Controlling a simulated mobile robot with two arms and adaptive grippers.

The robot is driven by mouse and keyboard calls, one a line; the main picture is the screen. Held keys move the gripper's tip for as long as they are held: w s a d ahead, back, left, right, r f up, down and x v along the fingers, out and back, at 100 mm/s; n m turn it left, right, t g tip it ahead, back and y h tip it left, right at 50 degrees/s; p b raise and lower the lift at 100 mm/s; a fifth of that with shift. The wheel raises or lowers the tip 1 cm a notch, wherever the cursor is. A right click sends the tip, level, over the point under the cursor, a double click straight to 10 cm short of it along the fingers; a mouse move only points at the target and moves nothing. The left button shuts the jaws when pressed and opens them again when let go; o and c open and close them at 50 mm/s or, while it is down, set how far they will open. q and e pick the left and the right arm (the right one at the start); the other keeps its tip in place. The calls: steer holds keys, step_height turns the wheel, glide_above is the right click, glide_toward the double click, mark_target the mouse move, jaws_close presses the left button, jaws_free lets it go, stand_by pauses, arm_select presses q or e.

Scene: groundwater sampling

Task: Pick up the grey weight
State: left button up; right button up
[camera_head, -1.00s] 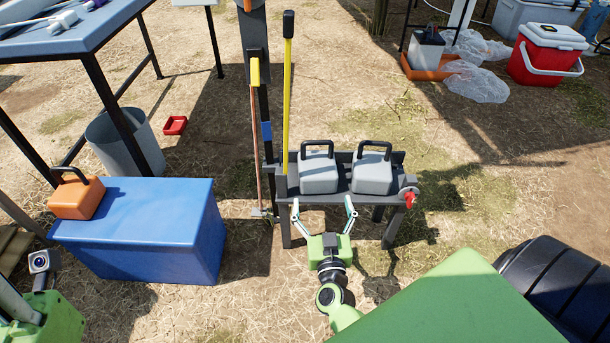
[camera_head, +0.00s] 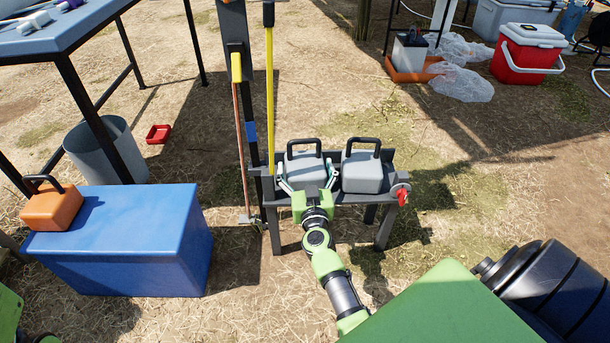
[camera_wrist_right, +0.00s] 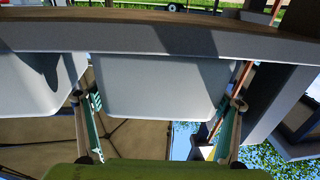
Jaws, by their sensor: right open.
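Two grey weights with black handles stand side by side on a dark bench: the left weight (camera_head: 303,168) and the right weight (camera_head: 362,173). My right gripper (camera_head: 307,181) is open, its fingers on either side of the left weight's lower body. In the right wrist view the left weight (camera_wrist_right: 158,87) fills the space between the fingers of my right gripper (camera_wrist_right: 163,108). The right weight (camera_wrist_right: 35,85) shows at the left there, outside the fingers. I cannot tell whether either finger touches the weight. My left gripper is out of view.
The dark bench (camera_head: 345,197) has a red knob (camera_head: 402,197) at its right end. Tall yellow (camera_head: 269,95) and brown (camera_head: 243,145) poles stand at its left. A blue box (camera_head: 125,240) bearing an orange weight (camera_head: 52,207) is farther left. Open ground lies behind the bench.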

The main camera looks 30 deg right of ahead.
steer(key=shift+w+d, duration=0.2)
steer(key=shift+w, duration=0.15)
steer(key=c, duration=1.3)
steer(key=shift+r, duration=0.4)
steer(key=c, duration=0.4)
steer(key=shift+f, duration=0.1)
